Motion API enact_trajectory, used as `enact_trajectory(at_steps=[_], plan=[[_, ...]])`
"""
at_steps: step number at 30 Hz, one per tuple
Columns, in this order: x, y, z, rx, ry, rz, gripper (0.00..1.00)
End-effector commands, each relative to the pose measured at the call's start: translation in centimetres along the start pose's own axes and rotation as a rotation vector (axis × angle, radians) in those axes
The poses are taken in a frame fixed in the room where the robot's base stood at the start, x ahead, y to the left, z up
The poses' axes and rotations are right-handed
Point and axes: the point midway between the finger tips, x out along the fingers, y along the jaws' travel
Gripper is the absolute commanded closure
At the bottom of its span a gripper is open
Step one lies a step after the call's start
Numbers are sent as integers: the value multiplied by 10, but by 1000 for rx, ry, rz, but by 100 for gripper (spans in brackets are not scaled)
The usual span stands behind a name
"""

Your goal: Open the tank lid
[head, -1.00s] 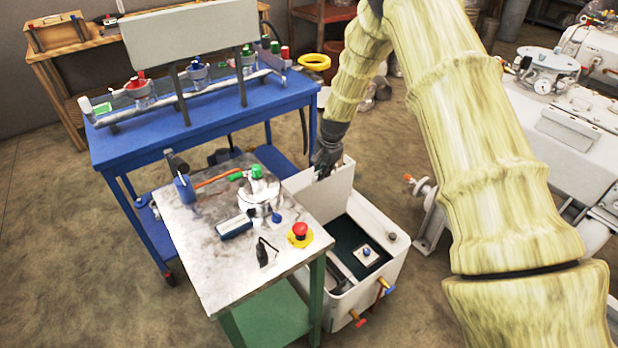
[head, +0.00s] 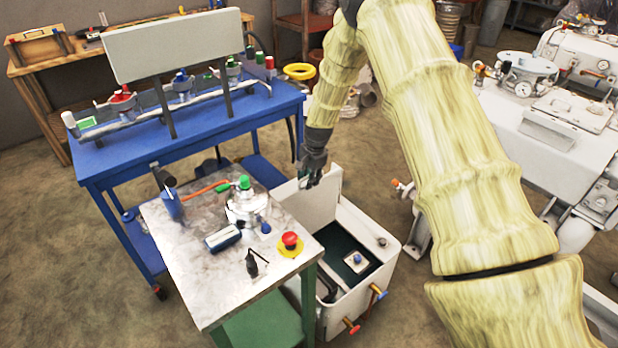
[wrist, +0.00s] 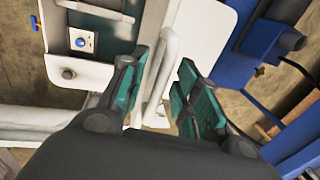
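The white tank (head: 372,262) stands on the floor beside the small workbench. Its lid (head: 326,203) stands roughly upright at the back edge, and the dark inside of the tank shows. My gripper (head: 308,178) is at the upper part of the lid, on its far left side. In the wrist view my gripper (wrist: 164,84) has its green-padded fingers apart. A white bar handle (wrist: 163,72) on the lid (wrist: 198,38) lies between them; I cannot tell whether a finger touches it. The tank's rim (wrist: 88,74) shows at the left of that view.
The metal-topped workbench (head: 195,262) with a red button (head: 290,240) stands left of the tank. A blue table (head: 120,160) with pipes and valves is behind it. White machinery (head: 560,110) stands at right. Bare floor shows between the tank and the machinery.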

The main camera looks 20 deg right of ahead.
Motion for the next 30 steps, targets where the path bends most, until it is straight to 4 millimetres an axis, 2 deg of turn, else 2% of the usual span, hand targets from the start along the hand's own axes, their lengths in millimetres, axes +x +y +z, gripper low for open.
enact_trajectory(at_steps=[5, 8, 21, 30], plan=[[-6, 0, 0, 0, 0, 0, 68], [-17, -1, 0, 0, 1, -2, 68], [-89, 0, -1, 1, 1, -2, 68], [-117, 0, -1, 0, 0, 0, 68]])
